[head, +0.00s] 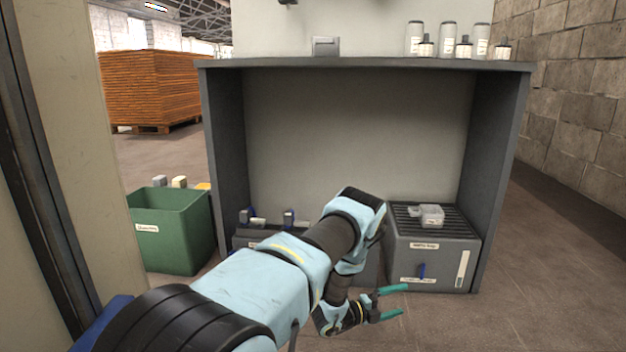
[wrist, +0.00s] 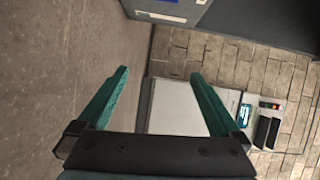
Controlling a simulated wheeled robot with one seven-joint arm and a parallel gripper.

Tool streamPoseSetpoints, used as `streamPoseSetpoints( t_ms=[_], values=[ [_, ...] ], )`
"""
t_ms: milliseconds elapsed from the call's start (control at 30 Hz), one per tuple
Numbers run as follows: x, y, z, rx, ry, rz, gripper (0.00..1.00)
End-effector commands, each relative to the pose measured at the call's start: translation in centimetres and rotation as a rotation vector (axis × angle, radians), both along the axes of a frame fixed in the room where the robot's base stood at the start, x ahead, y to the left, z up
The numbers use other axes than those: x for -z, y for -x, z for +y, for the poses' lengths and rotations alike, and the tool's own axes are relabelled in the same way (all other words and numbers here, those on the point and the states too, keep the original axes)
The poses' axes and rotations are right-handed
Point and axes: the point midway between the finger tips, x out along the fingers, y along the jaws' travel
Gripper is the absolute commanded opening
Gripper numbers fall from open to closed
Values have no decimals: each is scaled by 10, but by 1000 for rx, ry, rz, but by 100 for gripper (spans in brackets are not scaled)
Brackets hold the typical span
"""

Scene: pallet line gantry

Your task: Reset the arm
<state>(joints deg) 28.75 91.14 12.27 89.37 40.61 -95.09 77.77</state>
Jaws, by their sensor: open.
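My light-blue arm reaches out in the head view, bent at the elbow in front of the grey cabinet (head: 222,150). My gripper (head: 392,302) hangs low in front of the grey box at the cabinet's right side. Its two teal fingers are spread apart, with nothing between them. In the wrist view my gripper (wrist: 160,95) is also open and empty. The wrist view is turned on its side and shows floor and a block wall beyond the fingers.
A green bin (head: 172,232) stands left of the cabinet. Several bottles (head: 447,40) stand on top. An orange stack (head: 150,88) is far left. A pale panel (wrist: 175,108) shows between the fingers. Floor at right is clear.

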Motion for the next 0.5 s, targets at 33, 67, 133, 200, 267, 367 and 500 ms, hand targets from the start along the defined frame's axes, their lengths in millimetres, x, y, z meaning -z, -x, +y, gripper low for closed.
streamPoseSetpoints(
  t_ms=[33, 67, 133, 200, 267, 367, 500],
  values=[
    [-9, -8, 1, -20, -7, 12, 100],
    [-12, -12, 3, -33, -14, 23, 100],
    [-21, -23, 6, -68, -30, 51, 100],
    [-32, -35, 10, -106, -45, 84, 100],
    [-42, -46, 14, -146, -59, 117, 100],
    [-63, -65, 26, -225, -82, 182, 100],
    [-107, -95, 53, -382, -109, 319, 100]
  ],
)
